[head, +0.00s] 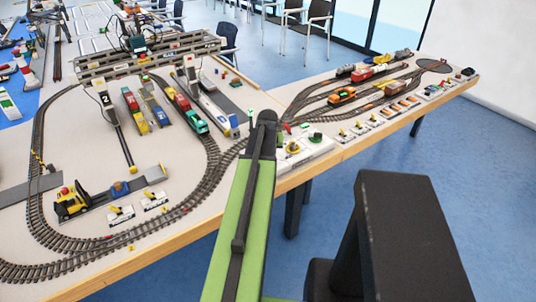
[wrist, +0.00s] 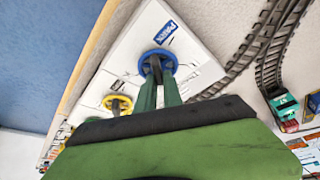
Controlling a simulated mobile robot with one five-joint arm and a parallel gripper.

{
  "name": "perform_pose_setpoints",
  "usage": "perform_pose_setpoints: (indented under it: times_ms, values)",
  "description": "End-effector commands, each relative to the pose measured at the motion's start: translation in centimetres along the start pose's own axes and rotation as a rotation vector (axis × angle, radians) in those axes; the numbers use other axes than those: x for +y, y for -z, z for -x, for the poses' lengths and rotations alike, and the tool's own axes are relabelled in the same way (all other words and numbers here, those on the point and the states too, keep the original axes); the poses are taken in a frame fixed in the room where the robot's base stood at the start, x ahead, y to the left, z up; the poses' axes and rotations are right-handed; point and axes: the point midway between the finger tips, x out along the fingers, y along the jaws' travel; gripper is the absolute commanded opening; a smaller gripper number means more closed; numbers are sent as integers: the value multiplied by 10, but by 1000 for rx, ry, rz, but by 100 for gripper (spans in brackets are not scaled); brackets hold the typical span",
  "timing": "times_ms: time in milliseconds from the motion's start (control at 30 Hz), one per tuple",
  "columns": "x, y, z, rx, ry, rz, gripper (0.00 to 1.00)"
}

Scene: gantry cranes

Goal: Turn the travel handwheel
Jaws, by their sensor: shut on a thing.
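A blue handwheel (wrist: 170,58) sits on a white control panel (wrist: 130,48) in the wrist view, beside a blue label whose text I cannot read surely. My gripper (wrist: 155,70) is shut on the blue handwheel, its dark fingertips at the hub. A yellow handwheel (wrist: 118,104) is on the panel to the lower left, apart from my fingers. In the head view my green arm hides the blue handwheel and my fingertips. The panel (head: 318,150) shows there right of the arm, with a yellow wheel (head: 293,147) and a green one. The gantry crane (head: 150,58) stands over the tracks.
Curved model tracks (head: 215,165) run left of the panel, with a yellow loader (head: 72,203) and trains (head: 186,110) on the table. More wagons (head: 342,96) stand on the right tracks. The table's wooden edge (head: 345,152) runs close in front of the panel.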

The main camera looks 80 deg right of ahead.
Motion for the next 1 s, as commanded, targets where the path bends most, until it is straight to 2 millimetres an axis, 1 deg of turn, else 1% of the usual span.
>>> perform_pose_setpoints:
  times_ms: [300,333,467,800,933,1000]
  values:
    - [1,1,0,2,-2,-1,0]
    - [1,1,0,2,-2,-1,15]
    - [1,1,0,2,-1,-1,32]
    - [1,0,2,1,-1,-1,33]
    - [1,1,12,1,-1,-1,33]
    - [0,2,22,1,-1,-1,33]
